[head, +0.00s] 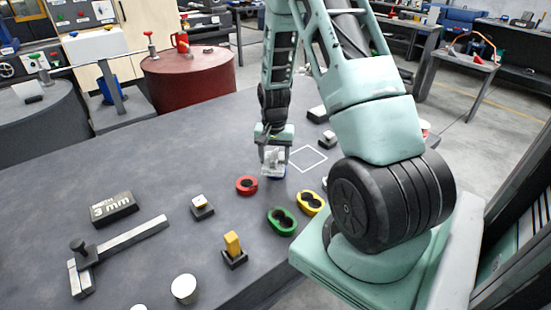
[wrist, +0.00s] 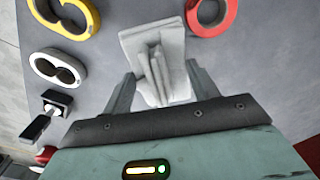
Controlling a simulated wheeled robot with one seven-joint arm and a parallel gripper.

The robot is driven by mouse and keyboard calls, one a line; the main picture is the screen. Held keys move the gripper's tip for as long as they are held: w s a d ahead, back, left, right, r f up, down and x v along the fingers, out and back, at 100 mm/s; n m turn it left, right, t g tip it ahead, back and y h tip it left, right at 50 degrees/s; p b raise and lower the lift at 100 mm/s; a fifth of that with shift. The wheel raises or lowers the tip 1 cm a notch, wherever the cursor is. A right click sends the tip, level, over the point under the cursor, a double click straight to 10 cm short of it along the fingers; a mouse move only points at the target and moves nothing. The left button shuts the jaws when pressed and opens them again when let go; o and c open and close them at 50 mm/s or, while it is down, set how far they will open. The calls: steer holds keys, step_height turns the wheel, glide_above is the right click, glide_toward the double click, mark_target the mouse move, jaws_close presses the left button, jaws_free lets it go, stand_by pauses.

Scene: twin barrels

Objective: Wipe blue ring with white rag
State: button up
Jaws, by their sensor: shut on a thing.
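My gripper (head: 273,152) is low over the dark table, shut on a crumpled white rag (head: 272,162). In the wrist view, the rag (wrist: 153,62) stands pinched between the fingers (wrist: 160,84) and its flat part spreads toward the table. A bit of the blue ring (head: 280,174) shows at the rag's lower edge in the head view. The rag hides most of that ring, and the wrist view does not show it. I cannot tell how firmly the rag touches the ring.
A red ring (head: 246,194) lies just left of the rag, with green (head: 271,223) and yellow (head: 318,209) double rings nearer. A white square outline (head: 307,147) lies to the right. Clear table lies at far left.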

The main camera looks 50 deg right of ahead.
mark_target(274, 154)
steer(key=shift+r+p, duration=1.2)
steer(key=shift+r, duration=0.6)
